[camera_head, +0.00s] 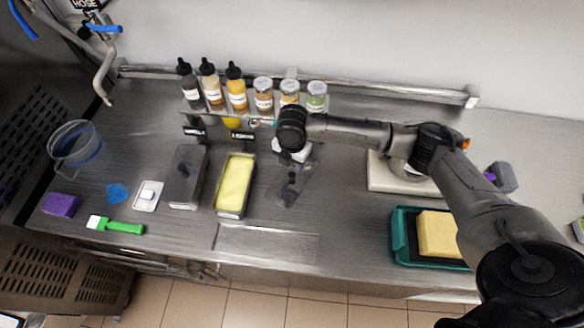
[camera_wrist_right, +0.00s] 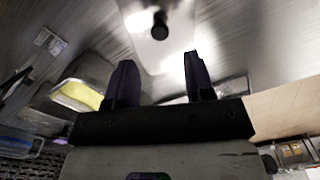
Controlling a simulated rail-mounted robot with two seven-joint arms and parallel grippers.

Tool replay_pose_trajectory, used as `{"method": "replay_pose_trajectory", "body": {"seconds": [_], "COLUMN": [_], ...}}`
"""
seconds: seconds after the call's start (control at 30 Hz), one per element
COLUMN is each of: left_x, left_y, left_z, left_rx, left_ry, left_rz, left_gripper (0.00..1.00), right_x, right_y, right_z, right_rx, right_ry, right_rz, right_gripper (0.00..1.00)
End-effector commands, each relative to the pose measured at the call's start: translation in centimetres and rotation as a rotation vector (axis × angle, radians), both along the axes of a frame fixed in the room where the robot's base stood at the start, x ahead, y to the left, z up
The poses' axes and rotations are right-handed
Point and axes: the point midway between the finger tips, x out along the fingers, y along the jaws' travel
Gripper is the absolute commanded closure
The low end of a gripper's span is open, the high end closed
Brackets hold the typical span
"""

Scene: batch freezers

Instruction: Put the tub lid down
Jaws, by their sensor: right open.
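The tub lid (camera_head: 280,192) is a clear, greyish plate with a dark knob. It appears to lie flat on the steel counter, right of an open tub of yellow ice cream (camera_head: 235,182). In the right wrist view the lid (camera_wrist_right: 183,48) shows its dark round knob beyond the fingers. My right gripper (camera_head: 293,172) is over the lid, pointing down; its fingers (camera_wrist_right: 159,75) stand apart with nothing between them. The knob looks clear of the fingertips. The arm partly hides the gripper. My left gripper is not in view.
A covered grey tub (camera_head: 186,190) stands left of the yellow one. Bottles and jars (camera_head: 237,88) line the back. A teal tray (camera_head: 403,240) with a yellow block is at right. A green-handled tool (camera_head: 124,227) and purple sponge (camera_head: 61,205) lie left.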

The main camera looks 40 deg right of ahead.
Motion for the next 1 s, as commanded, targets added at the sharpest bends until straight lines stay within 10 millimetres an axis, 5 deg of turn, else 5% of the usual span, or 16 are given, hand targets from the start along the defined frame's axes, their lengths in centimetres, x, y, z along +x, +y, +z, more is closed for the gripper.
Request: {"method": "replay_pose_trajectory", "body": {"seconds": [0.4, 1.0], "left_x": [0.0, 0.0], "left_y": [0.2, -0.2], "left_z": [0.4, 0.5], "left_rx": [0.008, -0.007], "left_ry": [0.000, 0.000], "left_rz": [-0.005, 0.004], "left_gripper": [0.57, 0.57], "right_x": [0.0, 0.0], "right_y": [0.0, 0.0], "right_z": [5.0, 5.4], "right_rx": [0.000, 0.001], "right_ry": [-0.001, 0.000], "right_rz": [0.000, 0.000], "right_gripper": [0.51, 0.51]}}
